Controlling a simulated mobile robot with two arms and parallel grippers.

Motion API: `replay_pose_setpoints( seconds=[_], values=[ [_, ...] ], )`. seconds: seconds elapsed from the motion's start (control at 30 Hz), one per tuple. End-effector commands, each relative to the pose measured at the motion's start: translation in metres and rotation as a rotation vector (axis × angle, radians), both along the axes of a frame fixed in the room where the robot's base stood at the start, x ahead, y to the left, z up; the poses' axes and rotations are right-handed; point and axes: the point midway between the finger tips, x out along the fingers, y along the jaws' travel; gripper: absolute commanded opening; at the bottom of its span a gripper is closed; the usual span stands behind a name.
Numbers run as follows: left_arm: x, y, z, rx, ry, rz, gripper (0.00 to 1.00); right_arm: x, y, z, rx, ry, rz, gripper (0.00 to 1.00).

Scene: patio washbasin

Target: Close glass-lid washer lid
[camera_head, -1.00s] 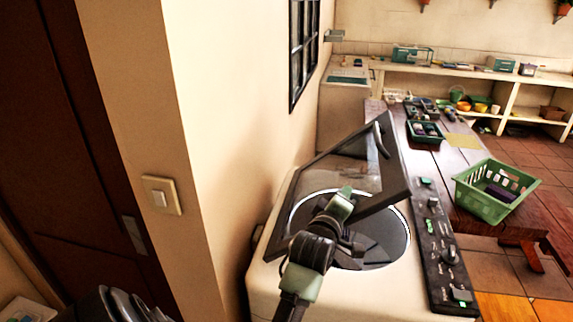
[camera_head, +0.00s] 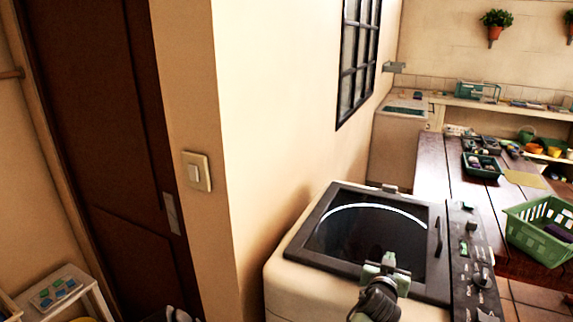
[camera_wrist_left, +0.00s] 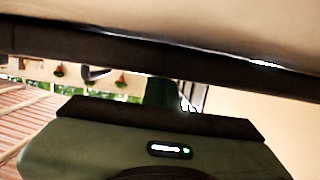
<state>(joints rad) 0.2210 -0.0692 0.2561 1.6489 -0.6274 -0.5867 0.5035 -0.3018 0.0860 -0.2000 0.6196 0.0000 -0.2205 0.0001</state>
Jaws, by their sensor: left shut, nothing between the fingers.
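The washer (camera_head: 280,290) stands against the wall in the head view. Its dark-framed glass lid (camera_head: 365,232) lies flat over the round drum opening, whose pale ring shows through the glass. A dark handle (camera_head: 438,237) is on the lid's right side. My left gripper (camera_head: 388,262) is at the lid's front edge, over the frame, shut and empty. I cannot tell whether it touches the lid. In the left wrist view the green gripper body (camera_wrist_left: 150,150) fills the bottom, and a dark bar crosses close above it. My right gripper is not in view.
The control panel (camera_head: 474,262) with knobs runs along the washer's right side. A wooden table (camera_head: 436,170) beyond it holds a green basket (camera_head: 541,228) and a dark green tray (camera_head: 481,166). The wall with a light switch (camera_head: 196,171) stands close on the left.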

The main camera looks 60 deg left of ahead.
Motion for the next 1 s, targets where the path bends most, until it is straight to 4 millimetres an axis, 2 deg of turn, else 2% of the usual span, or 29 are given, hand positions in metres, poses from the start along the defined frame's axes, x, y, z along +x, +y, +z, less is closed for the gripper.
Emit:
replay_pose_setpoints(
  seconds=[0.03,0.2,0.7,0.87,1.0],
  values=[
    [0.0,0.0,-0.006,0.009,0.005,0.0,0.0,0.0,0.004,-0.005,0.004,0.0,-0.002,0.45],
    [0.0,0.0,-0.011,0.027,0.019,0.0,0.0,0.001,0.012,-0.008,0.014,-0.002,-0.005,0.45],
    [-0.003,-0.001,-0.019,0.023,0.034,0.001,0.0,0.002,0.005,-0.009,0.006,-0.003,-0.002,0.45],
    [-0.014,-0.009,-0.016,0.022,0.033,0.0,0.0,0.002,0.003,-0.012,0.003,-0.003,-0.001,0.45],
    [-0.032,-0.02,-0.009,0.024,0.027,-0.002,0.0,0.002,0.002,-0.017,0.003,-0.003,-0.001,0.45]
  ],
)
